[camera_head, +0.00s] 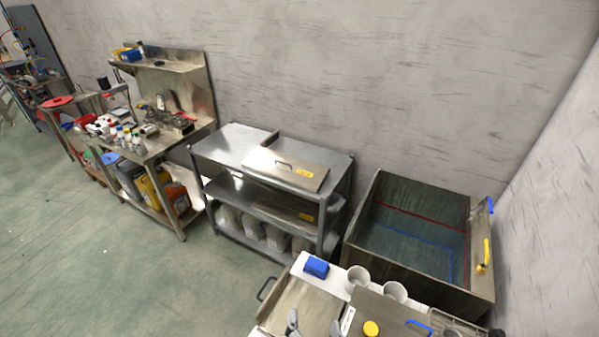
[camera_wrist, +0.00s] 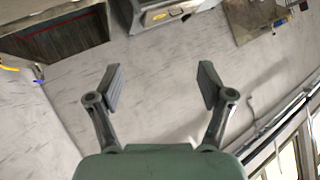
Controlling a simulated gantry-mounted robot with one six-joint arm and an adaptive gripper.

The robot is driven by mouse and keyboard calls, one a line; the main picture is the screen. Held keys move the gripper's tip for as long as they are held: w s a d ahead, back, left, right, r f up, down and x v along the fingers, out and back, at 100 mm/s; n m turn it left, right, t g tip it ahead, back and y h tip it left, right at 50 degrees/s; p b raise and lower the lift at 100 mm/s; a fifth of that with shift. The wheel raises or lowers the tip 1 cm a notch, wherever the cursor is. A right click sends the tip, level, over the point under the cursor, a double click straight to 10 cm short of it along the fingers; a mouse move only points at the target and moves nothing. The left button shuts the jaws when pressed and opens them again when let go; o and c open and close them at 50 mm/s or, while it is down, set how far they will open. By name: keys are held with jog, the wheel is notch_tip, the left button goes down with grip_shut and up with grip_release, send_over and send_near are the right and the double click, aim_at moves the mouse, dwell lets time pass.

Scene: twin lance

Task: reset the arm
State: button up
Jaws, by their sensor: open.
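My gripper (camera_wrist: 161,82) shows in the wrist view with its two grey fingers spread wide apart. Nothing is between the fingers; behind them is only the pale streaked wall. No fingertip touches anything. In the head view two small grey shapes poke up at the bottom edge, in front of the metal worktop; I cannot tell if they are my fingertips. The rest of my arm cannot be made out.
An open metal tank (camera_head: 412,235) stands at the right by the wall. A shelved steel cart (camera_head: 228,142) stands left of it. A white-edged worktop with a blue block (camera_head: 316,267) and white cups (camera_head: 358,277) is near. A cluttered bench (camera_head: 150,145) stands farther left. Green floor (camera_head: 60,240) is clear.

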jog(key=s+a+r+n+b, duration=0.2)
jog(key=a+r+n, duration=0.2)
jog(key=a+n, duration=0.15)
notch_tip(320, 180, up, 18)
jog(key=p, duration=1.9)
jog(key=shift+d+f+m+t, duration=0.2)
jog(key=shift+d+m+t, duration=0.15)
jog(key=shift+d, duration=0.1)
